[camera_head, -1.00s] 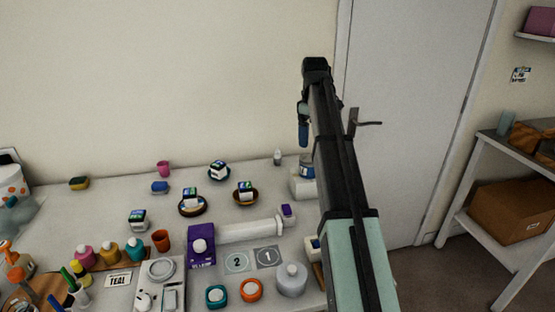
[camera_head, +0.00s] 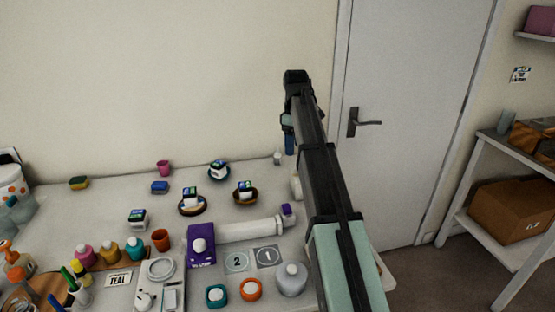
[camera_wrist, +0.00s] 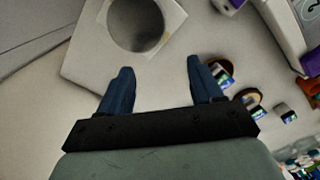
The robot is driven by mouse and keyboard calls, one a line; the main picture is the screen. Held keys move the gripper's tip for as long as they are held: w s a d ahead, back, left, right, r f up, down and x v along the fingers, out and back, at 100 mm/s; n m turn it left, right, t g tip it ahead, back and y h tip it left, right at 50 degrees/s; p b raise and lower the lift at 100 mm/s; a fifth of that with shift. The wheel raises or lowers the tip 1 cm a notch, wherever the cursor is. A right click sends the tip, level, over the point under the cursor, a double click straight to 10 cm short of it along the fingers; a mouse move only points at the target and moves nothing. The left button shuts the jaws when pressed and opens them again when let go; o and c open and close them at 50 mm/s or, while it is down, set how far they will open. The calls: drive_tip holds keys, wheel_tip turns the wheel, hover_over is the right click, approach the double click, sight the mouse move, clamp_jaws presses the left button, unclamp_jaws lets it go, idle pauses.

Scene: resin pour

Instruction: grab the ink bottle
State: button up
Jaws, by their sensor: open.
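Three small ink bottles stand in a row on a wooden holder at the lower left of the head view: a pink one (camera_head: 84,256), a yellow one (camera_head: 110,250) and a teal one (camera_head: 133,247). A card reading TEAL (camera_head: 118,281) lies in front of them. My gripper (camera_head: 289,146) is raised near the back right of the table, far from the bottles. In the wrist view my gripper (camera_wrist: 160,66) has its two blue fingers apart with nothing between them. The ink bottles cannot be made out clearly in the wrist view.
A pale square block with a round grey area (camera_wrist: 138,22) lies beyond my fingertips. A purple box (camera_head: 201,247), a white tube (camera_head: 250,229), an orange cup (camera_head: 161,239) and a white scale (camera_head: 160,292) stand mid-table. Several dishes hold small labelled blocks.

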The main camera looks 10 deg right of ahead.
drive_tip(key=w+a+f+m+t, duration=0.1)
drive_tip(key=w+a+f+m, duration=0.1)
drive_tip(key=w+f, duration=0.3)
drive_tip(key=m+t, duration=0.4)
drive_tip(key=m, duration=0.4)
approach(278, 152)
drive_tip(key=x, duration=0.7)
drive_tip(key=shift+w, duration=0.25)
drive_tip(key=shift+s+x, duration=0.15)
drive_tip(key=shift+x, duration=1.2)
drive_tip(key=shift+s+x, duration=0.1)
drive_tip(key=shift+x, duration=1.3)
drive_tip(key=shift+f, duration=0.1)
drive_tip(key=c, duration=1.1)
